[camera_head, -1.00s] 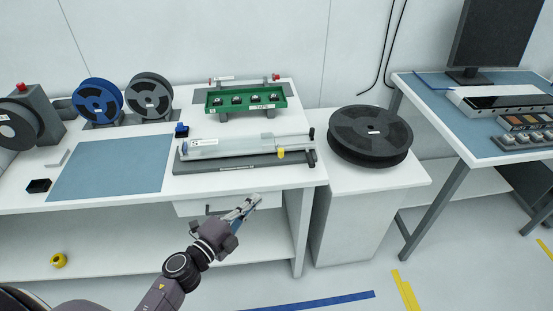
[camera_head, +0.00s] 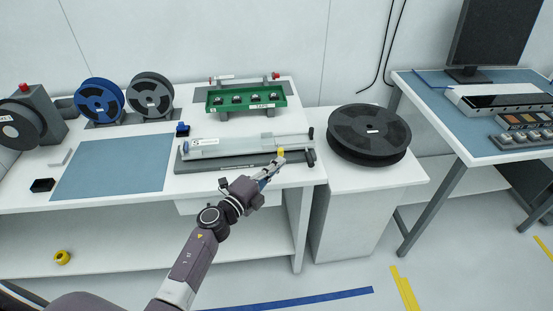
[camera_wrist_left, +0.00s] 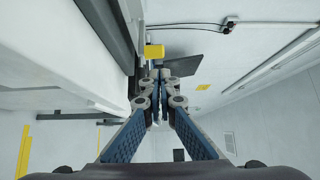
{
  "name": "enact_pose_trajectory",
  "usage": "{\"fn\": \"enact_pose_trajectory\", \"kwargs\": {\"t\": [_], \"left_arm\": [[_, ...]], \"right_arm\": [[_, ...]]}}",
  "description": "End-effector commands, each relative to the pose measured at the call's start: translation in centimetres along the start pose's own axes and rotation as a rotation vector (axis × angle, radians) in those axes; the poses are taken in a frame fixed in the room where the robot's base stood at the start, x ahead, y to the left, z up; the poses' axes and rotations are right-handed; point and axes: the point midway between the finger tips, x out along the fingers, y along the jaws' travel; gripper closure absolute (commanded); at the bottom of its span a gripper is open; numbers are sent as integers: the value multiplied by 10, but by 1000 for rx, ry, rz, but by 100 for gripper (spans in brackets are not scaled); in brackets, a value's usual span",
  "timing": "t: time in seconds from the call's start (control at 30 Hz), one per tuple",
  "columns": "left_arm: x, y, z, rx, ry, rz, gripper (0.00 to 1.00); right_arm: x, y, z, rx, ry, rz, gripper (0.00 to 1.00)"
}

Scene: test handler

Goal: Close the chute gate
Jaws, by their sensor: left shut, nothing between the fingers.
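The chute (camera_head: 228,146) is a long pale tube on a dark base, lying across the white bench. A small yellow tab (camera_head: 280,151), which seems to belong to its gate, sits near the right end of the chute. My left gripper (camera_head: 275,163) is shut and empty, just in front of and below the yellow tab. In the left wrist view the yellow tab (camera_wrist_left: 154,51) is just beyond the closed fingertips (camera_wrist_left: 160,74). I cannot tell whether they touch. The fingers partly cover the chute's base. My right gripper is not in view.
A green tray (camera_head: 246,99) stands behind the chute. A big black reel (camera_head: 369,132) lies on the stand to the right. A blue mat (camera_head: 112,168) and reels (camera_head: 98,99) are to the left.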

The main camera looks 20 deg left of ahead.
Motion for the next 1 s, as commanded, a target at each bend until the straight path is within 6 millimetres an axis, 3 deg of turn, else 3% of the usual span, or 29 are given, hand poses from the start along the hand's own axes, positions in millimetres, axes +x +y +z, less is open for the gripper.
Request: {"fn": "enact_pose_trajectory", "kwargs": {"t": [0.2,0.67,1.0], "left_arm": [[12,0,11,-2,1,-1,100],[16,1,16,0,2,-1,100],[51,2,50,1,2,-1,100]], "right_arm": [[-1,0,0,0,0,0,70],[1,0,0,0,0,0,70],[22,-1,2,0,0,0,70]]}}
